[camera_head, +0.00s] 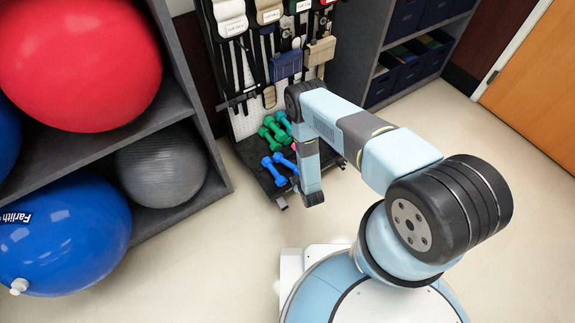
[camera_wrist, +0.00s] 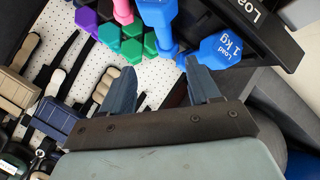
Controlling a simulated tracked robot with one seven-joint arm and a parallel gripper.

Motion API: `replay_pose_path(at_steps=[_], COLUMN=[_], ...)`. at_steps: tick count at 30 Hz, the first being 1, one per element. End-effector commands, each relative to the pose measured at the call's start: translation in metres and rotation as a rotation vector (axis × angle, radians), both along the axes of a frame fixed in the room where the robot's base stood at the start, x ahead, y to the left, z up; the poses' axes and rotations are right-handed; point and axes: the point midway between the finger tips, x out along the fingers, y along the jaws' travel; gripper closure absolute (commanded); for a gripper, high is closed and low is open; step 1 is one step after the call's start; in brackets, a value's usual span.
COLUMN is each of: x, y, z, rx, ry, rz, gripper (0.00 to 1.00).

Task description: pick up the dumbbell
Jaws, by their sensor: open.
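Several dumbbells lie on a low dark rack shelf. In the head view, blue ones (camera_head: 271,167) sit at the front and green ones (camera_head: 267,135) behind them. In the wrist view, a blue dumbbell head marked 1 kg (camera_wrist: 222,48) is just beyond the right fingertip, which partly overlaps it. Another blue dumbbell part (camera_wrist: 157,14) lies beyond the gap between the fingers. Green (camera_wrist: 131,48), pink (camera_wrist: 122,10) and purple (camera_wrist: 86,19) dumbbells are farther left. My gripper (camera_wrist: 160,80) is open, with nothing between its fingers. In the head view I cannot make out its fingers.
A white pegboard (camera_wrist: 95,62) with hanging straps and handles stands behind the dumbbells. A grey shelf with exercise balls (camera_head: 82,65) is at left, and a dark cabinet with bins (camera_head: 405,62) at back right. The floor (camera_head: 470,125) at right is clear.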

Motion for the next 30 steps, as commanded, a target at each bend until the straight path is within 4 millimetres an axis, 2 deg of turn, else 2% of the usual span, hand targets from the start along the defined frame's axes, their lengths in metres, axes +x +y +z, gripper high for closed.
replay_pose_path(at_steps=[2,5,18,26,30], x=[-0.004,-0.001,0.054,0.064,0.075], y=[-0.001,0.000,0.020,0.024,0.028], z=[-0.005,-0.011,-0.046,-0.054,-0.062], rx=[-0.003,-0.004,-0.004,-0.004,-0.003], ry=[-0.006,-0.008,-0.008,-0.006,-0.007], rz=[0.004,0.006,0.005,0.006,0.004], gripper=[0.39,0.39,0.39,0.39,0.39])
